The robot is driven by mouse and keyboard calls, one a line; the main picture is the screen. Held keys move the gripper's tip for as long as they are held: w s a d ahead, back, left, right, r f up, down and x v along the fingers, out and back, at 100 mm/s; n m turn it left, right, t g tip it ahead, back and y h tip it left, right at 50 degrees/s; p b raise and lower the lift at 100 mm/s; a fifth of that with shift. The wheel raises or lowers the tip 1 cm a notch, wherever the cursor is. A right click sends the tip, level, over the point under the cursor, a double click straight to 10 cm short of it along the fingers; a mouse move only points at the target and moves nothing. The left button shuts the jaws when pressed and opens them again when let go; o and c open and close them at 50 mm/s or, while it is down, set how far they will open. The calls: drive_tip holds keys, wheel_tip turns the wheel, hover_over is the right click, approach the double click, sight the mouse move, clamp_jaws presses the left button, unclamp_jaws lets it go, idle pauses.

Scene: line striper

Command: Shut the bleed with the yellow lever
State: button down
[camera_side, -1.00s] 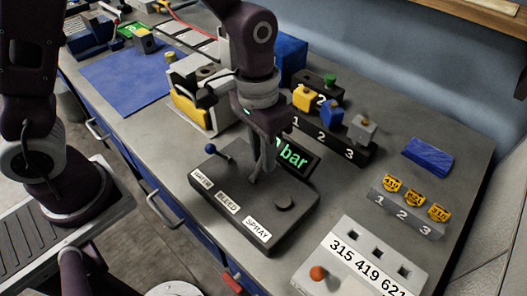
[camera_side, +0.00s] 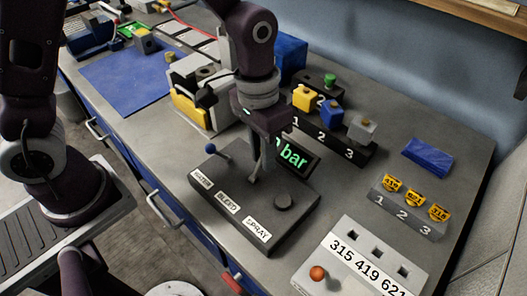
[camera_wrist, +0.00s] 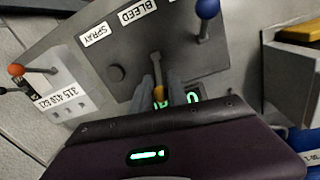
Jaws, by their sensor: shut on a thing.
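The dark control panel (camera_side: 268,228) lies on the bench with labels WATER, BLEED (camera_side: 227,201) and SPRAY. My gripper (camera_wrist: 162,92) is over its middle, with its fingers shut on the yellow lever (camera_wrist: 159,92). In the wrist view the yellow tip sits between the fingers, and its grey stem reaches toward the BLEED label (camera_wrist: 137,12). In the side view my gripper (camera_side: 262,172) hides the yellow tip. The blue-knobbed lever (camera_side: 211,149) stands beside it, nearest WATER. A green display (camera_side: 292,156) behind the panel shows "bar", its digit mostly hidden by my gripper.
A round dark knob (camera_side: 283,201) sits on the panel near SPRAY. A numbered rack (camera_side: 340,140) with yellow, blue and grey blocks stands behind. An orange-knobbed lever (camera_side: 317,272) is on the light code box (camera_side: 365,262) at front right. A blue block (camera_side: 427,157) lies at right.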

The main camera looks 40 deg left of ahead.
idle(0.4)
drive_tip(key=shift+s+r+t, duration=0.25)
drive_tip(key=shift+s+t, duration=0.35)
drive_tip(key=shift+t, duration=0.5)
drive_tip(key=shift+s+r+t, duration=0.1)
drive_tip(key=shift+s+t, duration=0.45)
drive_tip(key=shift+t, duration=0.55)
